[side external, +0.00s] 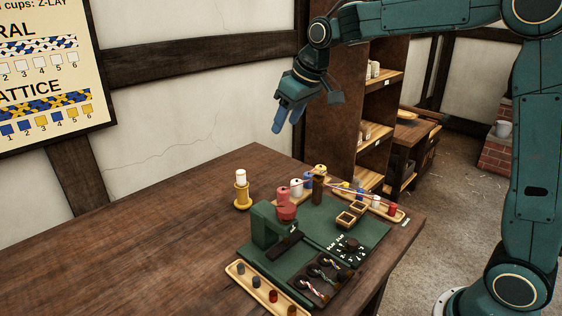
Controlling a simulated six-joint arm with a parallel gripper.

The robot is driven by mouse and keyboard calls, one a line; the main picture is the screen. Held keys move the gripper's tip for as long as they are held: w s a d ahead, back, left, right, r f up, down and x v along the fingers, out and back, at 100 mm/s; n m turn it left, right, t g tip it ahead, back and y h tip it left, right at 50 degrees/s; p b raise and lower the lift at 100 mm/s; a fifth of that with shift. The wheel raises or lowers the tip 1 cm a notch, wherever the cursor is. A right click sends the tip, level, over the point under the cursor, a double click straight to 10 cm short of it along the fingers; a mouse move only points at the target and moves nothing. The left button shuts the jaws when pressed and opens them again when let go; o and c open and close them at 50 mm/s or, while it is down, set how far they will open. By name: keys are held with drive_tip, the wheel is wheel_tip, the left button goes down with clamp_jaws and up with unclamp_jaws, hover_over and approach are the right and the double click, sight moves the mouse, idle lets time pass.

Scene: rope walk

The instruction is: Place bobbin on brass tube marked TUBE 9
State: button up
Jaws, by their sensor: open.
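My gripper (287,124) is open and empty, high above the table's back edge, its blue fingers pointing down. Several bobbins are in view: a pink one (283,194), a white one (296,187), a blue one (308,182) and a yellow one (320,169) stand in a row behind the green machine. A white bobbin or candle-like cylinder (241,175) stands upright on a yellow holder (242,196) to the left. No TUBE 9 marking can be read, so I cannot tell which part is that brass tube.
A green machine (270,224) stands on a green board (375,232) with small wooden boxes (346,219). A wooden tray (236,268) of dark and red pieces lies in front; another tray (398,215) lies right. The table's left side is clear. A shelf (342,130) stands behind.

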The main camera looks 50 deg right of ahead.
drive_tip(key=s+a+r, duration=0.1)
drive_tip(key=s+r, duration=0.2)
drive_tip(key=s, duration=1.4)
drive_tip(key=s+f, duration=0.2)
drive_tip(key=s, duration=0.5)
drive_tip(key=s+f+m, duration=0.1)
drive_tip(key=s+f, duration=0.2)
drive_tip(key=s, duration=0.4)
drive_tip(key=shift+a+f+t+h, duration=0.2)
drive_tip(key=shift+f+t+h, duration=0.1)
drive_tip(key=shift+t, duration=0.1)
drive_tip(key=shift+w, duration=0.1)
